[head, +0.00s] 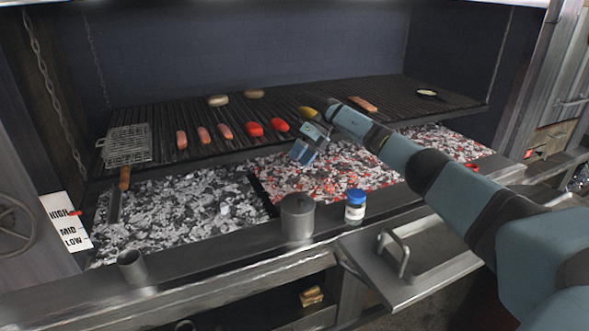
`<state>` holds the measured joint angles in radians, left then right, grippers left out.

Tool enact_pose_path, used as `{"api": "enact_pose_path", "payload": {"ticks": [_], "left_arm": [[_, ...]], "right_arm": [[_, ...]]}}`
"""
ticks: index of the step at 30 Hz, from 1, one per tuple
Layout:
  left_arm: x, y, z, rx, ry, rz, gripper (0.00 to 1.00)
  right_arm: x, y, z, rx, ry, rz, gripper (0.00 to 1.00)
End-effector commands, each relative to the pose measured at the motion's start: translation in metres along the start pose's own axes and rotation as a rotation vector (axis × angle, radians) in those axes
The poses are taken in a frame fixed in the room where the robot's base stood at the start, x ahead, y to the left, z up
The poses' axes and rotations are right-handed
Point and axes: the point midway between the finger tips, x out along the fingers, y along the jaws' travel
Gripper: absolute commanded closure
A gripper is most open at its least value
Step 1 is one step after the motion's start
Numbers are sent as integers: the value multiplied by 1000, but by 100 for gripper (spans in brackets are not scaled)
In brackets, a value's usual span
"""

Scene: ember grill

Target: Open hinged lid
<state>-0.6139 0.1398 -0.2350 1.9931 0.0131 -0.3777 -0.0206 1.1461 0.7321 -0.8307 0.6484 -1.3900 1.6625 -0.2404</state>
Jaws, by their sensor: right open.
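A flat metal lid (434,252) with a raised bar handle (400,252) is at the lower right, by the grill's front ledge. It looks like the hinged lid; its hinge is not clear to me, nor whether it stands open or shut. My right arm comes in from the right and passes over the lid's far right side, hiding part of it. My right gripper (303,150) is open and empty, above the coals near the front edge of the grate, well away up and left of the handle. My left gripper is not in view.
Sausages, red peppers and other food lie on the grate (340,118). A wire basket (127,146) sits at its left end. Glowing coals (325,172) lie below. A metal canister (297,217), a blue-capped jar (355,207) and a metal cup (132,266) stand on the front ledge.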

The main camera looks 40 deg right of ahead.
Motion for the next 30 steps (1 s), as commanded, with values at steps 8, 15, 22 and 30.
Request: {"api": "enact_pose_path", "payload": {"ticks": [8,15,22,30], "left_arm": [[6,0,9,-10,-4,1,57],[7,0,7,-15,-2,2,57],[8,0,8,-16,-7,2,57],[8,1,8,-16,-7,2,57]], "right_arm": [[-62,0,1,0,-4,1,51],[-88,0,1,0,0,1,51],[-92,0,0,-1,1,1,51],[-92,0,0,-1,1,1,51]]}}
